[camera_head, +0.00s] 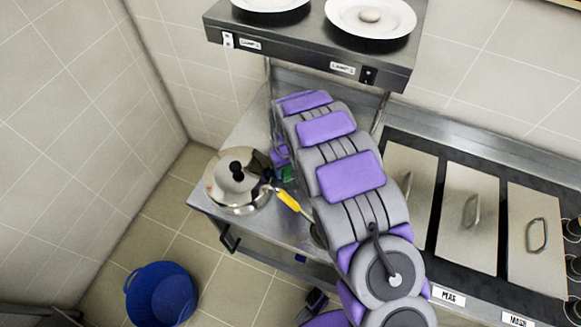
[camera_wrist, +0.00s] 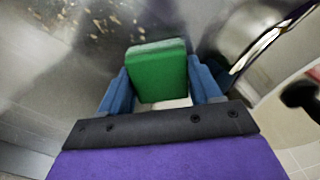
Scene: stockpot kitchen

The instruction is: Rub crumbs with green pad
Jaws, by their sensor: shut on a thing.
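The green pad (camera_wrist: 158,70) is between the two blue fingers of my gripper (camera_wrist: 160,85) in the wrist view, and the gripper is shut on it. The pad is held over the steel counter; I cannot tell whether it touches the surface. Brown crumbs (camera_wrist: 105,20) lie scattered on the steel beyond the pad, toward the upper left. In the head view a little of the green pad (camera_head: 288,174) shows beside my arm, right of the pot. The arm hides most of the gripper and the crumbs there.
A lidded steel pot (camera_head: 238,182) stands on the steel counter (camera_head: 262,228) close to the pad's right in the wrist view. A yellow-handled tool (camera_head: 288,200) lies beside it. A shelf with plates (camera_head: 310,45) hangs above. Lidded bins (camera_head: 466,215) are at right; a blue bucket (camera_head: 161,293) is on the floor.

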